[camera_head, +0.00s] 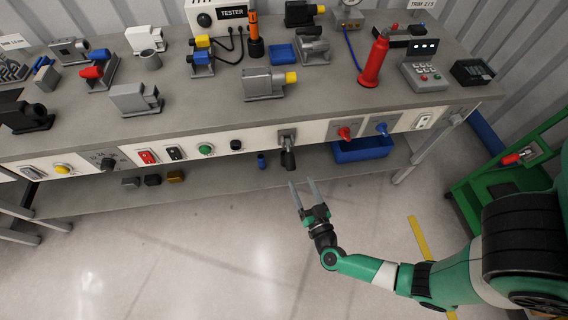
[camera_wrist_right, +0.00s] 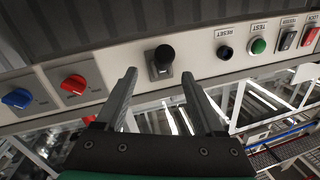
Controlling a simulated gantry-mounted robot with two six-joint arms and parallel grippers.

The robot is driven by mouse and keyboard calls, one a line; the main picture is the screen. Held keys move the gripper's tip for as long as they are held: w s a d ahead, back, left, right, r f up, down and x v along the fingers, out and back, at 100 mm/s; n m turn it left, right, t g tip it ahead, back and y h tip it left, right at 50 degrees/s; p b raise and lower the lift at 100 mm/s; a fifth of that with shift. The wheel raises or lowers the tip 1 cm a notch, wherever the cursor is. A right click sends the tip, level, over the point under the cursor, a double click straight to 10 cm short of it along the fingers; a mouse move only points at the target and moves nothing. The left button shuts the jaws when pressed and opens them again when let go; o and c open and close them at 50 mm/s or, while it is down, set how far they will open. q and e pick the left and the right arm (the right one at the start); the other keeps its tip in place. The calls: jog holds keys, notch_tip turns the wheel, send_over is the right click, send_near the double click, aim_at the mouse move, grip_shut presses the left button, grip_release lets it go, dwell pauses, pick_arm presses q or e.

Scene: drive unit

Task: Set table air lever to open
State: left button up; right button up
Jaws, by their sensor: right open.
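The front panel of the workbench carries a lever with a black knob on a grey plate (camera_head: 288,158); it also shows in the right wrist view (camera_wrist_right: 164,54). In the head view this lever hangs down. To its right are a red-handled valve (camera_head: 345,133) and a blue-handled valve (camera_head: 382,128). Their labels are too small to read, so I cannot tell which is the table air lever. My right gripper (camera_head: 303,183) is open and empty, below and in front of the black-knob lever, apart from it. In the wrist view the lever appears between its fingertips (camera_wrist_right: 159,73). My left gripper is out of view.
Buttons and switches, including a green button (camera_head: 205,149), line the panel left of the lever. A blue bin (camera_head: 362,149) sits under the valves. The benchtop (camera_head: 200,115) holds motors, a tester (camera_head: 222,15) and a red bottle (camera_head: 373,62). The floor in front is clear.

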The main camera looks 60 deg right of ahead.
aim_at(287, 155)
jog(key=shift+w+d+r, duration=0.2)
jog(key=shift+w+d, duration=0.05)
jog(key=shift+w, duration=0.4)
jog(key=shift+w+d, duration=0.2)
jog(key=shift+d, duration=0.05)
jog(key=b+x, duration=0.4)
jog(key=x, duration=0.5)
jog(key=shift+w+d+f, duration=0.15)
jog(key=shift+w+d, duration=0.45)
grip_shut()
